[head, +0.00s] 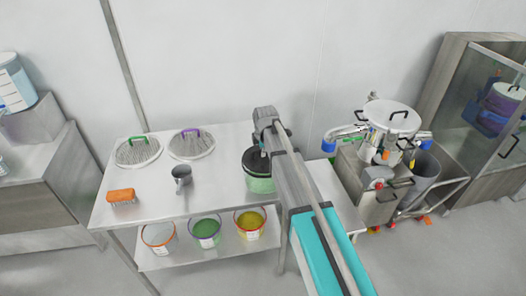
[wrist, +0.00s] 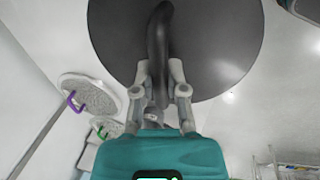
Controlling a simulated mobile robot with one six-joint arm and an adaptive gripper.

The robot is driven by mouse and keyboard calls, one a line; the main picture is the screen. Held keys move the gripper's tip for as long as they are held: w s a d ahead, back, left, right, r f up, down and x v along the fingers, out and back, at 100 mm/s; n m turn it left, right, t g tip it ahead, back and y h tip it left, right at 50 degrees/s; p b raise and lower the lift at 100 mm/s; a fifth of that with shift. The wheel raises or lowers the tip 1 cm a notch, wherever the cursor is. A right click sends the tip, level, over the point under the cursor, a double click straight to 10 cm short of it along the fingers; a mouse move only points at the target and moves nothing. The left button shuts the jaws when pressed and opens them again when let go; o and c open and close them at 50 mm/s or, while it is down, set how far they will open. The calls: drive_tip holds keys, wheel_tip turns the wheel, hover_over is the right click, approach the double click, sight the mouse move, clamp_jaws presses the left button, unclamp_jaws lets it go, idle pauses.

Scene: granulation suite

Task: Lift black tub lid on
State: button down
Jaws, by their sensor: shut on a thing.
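The black tub lid (wrist: 222,45) is a round dark disc with a black arched handle (wrist: 158,40). It fills the top of the wrist view. My gripper (wrist: 160,80) is shut on the handle, one finger on each side. In the head view the lid (head: 253,160) shows at the top of a tub (head: 260,184) with a pale green band, at the table's right part. My arm hides the right side of both. I cannot tell whether the lid rests on the rim or hangs just above it.
The steel table (head: 222,190) also holds two mesh sieves, with green (head: 138,151) and purple (head: 191,143) handles, a grey jug (head: 181,176) and an orange brush (head: 121,196). Several buckets (head: 205,231) stand on the shelf below. A steel machine (head: 385,140) stands at right.

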drive_tip(key=shift+f+b, duration=0.3)
drive_tip(key=shift+f, duration=0.05)
idle(0.3)
drive_tip(key=c, duration=0.6)
unclamp_jaws()
drive_tip(key=shift+r, duration=0.15)
